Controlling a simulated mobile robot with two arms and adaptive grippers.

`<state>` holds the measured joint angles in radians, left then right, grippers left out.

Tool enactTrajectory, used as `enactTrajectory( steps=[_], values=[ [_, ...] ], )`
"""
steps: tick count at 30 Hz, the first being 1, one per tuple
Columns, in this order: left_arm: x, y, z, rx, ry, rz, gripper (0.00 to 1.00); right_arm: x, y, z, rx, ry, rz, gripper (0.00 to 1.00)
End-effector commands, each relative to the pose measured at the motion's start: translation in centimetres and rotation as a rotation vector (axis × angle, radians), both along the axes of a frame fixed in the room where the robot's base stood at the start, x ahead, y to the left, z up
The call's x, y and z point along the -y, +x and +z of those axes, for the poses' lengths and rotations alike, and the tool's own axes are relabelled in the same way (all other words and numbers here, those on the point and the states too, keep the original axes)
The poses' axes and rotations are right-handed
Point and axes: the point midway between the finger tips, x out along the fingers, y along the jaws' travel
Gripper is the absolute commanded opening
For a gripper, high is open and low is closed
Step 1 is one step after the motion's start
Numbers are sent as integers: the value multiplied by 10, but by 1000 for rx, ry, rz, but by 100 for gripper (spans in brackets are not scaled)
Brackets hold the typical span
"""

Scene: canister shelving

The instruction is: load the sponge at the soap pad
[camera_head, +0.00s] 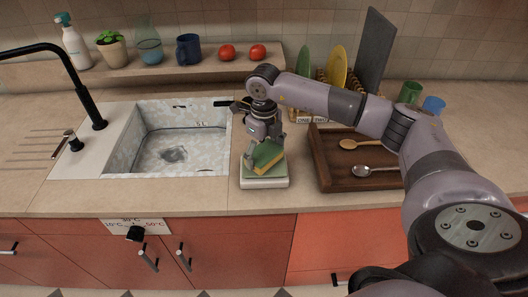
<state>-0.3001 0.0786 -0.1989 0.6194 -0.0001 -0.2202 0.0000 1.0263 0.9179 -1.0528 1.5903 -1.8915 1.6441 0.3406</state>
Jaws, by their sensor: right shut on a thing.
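The sponge (268,155) is yellow with a green layer and sits tilted at the soap pad. My right gripper (262,150) comes down from above and is shut on the sponge, with its fingers hiding part of it. The soap pad (265,182) is a green pad on a white base on the counter, just right of the sink. The sponge overlaps the pad's top in the view; whether it touches the pad cannot be told. My left gripper is not in view.
The sink (172,150) with a black faucet (85,100) is to the left. A wooden tray (335,170) with two spoons lies to the right. A rack with plates (338,65) stands behind. A shelf (150,72) holds a spray bottle, plant, cups and two tomatoes.

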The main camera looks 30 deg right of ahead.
Motion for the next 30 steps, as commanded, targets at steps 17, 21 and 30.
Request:
enactTrajectory(
  steps=[17,21,30],
  values=[
    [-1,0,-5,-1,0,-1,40,0,0,-6,0,0,0,60],
    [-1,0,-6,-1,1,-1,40,0,0,-8,0,0,0,60],
    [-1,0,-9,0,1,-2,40,0,0,-11,0,0,0,60]
  ],
)
